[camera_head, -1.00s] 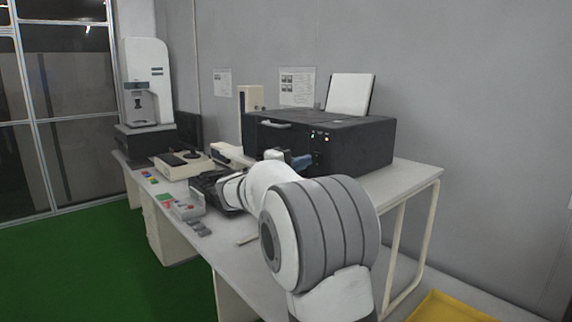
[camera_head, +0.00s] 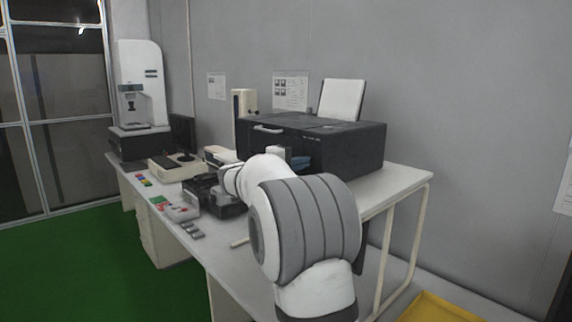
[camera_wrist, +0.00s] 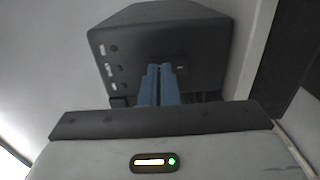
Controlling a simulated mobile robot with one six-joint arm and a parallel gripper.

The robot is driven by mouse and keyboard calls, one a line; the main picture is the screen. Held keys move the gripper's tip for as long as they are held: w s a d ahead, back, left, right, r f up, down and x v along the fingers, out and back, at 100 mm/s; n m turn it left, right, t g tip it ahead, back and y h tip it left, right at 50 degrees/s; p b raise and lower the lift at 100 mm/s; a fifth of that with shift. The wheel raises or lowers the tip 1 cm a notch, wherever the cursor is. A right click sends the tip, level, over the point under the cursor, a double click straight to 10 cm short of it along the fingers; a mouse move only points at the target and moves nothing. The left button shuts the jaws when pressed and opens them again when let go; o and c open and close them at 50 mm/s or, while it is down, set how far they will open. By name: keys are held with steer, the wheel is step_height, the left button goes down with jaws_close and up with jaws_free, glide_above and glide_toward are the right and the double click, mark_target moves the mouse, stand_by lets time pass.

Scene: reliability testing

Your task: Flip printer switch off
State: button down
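The black printer (camera_head: 345,150) stands on the white table, with a white sheet upright at its back. No lit lamps show on its front in the head view. In the wrist view the printer's dark panel (camera_wrist: 210,45) has a column of small buttons with pale labels (camera_wrist: 112,68) on the left. A small rectangular fitting (camera_wrist: 180,68), possibly the switch, lies just right of my fingertips. My gripper (camera_wrist: 159,68) has its blue fingers together, with nothing seen between them. The tips are at or close to the panel; contact cannot be told. My gripper (camera_head: 301,162) also shows before the printer in the head view.
The white table (camera_head: 395,180) carries a black device (camera_head: 222,200), a control box (camera_head: 182,213), small coloured blocks and a monitor (camera_head: 182,132) to the left. A grey wall stands close behind. A yellow tray (camera_head: 440,308) lies on the floor at right.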

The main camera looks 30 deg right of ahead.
steer(key=r+b+v, duration=0.2)
steer(key=b+v, duration=0.1)
steer(key=v, duration=1.1)
steer(key=shift+b, duration=0.3)
steer(key=shift+w, duration=0.1)
steer(key=s+f+g+y, duration=0.2)
steer(key=s+f+y, duration=0.5)
steer(key=s+f, duration=0.65)
steer(key=s+a+f+m+y, duration=0.1)
steer(key=s+a+f+y, duration=0.4)
steer(key=s+f, duration=0.3)
steer(key=s+a+f+m+y, duration=0.2)
steer(key=s+a+f+y, duration=0.3)
steer(key=s+f, duration=0.3)
steer(key=shift+s+a, duration=0.45)
